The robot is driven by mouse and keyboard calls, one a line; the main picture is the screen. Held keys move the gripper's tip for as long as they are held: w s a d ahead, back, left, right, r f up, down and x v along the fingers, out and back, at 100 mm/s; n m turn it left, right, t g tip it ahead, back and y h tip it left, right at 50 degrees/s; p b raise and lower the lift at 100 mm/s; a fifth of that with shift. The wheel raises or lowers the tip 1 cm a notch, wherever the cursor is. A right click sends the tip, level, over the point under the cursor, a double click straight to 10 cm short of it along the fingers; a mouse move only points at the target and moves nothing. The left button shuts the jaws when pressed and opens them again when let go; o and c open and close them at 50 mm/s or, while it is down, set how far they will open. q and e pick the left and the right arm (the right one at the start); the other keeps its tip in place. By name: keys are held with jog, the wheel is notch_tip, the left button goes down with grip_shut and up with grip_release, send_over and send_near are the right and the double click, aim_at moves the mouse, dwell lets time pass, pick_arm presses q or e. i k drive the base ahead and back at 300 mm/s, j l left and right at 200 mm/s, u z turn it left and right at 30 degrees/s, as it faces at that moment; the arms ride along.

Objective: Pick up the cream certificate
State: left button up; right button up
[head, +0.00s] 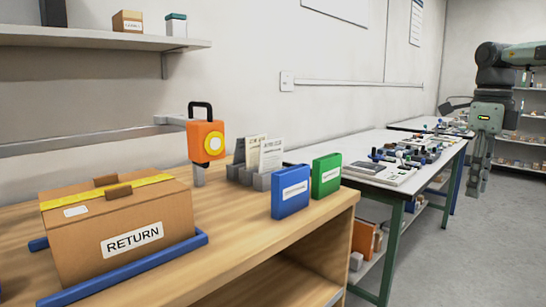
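Several upright paper certificates stand in grey slotted holders (262,181) on the wooden table. The front one (272,154) is pale with dark print lines, and another pale one (253,149) stands just behind it to the left. A further, darker-looking sheet edge shows at the left of the group. At this size I cannot tell for sure which is cream. My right gripper (479,191) hangs fingers-down at the far right, well away from the certificates. Its fingers look apart with nothing between them. My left gripper is not in view.
An orange device with a black handle (206,140) stands left of the holders. Blue (291,192) and green (326,176) boxes stand right of them. A RETURN carton (118,228) sits in a blue tray (135,268). A cluttered white table (378,180) stands behind; floor at right is clear.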

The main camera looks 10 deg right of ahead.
aim_at(251, 144)
jog(key=i+l+u, duration=0.25)
jog(key=l+u, duration=0.15)
jog(key=l, duration=0.15)
jog(key=i+l+u, duration=0.15)
jog(key=l+u, duration=0.25)
jog(key=l, duration=0.25)
jog(key=i+l+u, duration=0.1)
jog(key=l+u, duration=0.35)
jog(key=l, duration=0.2)
jog(key=l+u, duration=0.4)
jog(key=l, duration=0.25)
jog(key=k+l+u, duration=0.15)
jog(key=l+u, duration=0.25)
jog(key=l, duration=0.25)
jog(key=k+l+u, duration=0.25)
jog(key=l+u, duration=0.15)
jog(key=l, duration=0.25)
jog(key=k+l+u, duration=0.3)
jog(key=l+u, duration=0.15)
jog(key=k+l+u, duration=0.4)
jog(key=l, duration=0.15)
jog(key=i, duration=0.35)
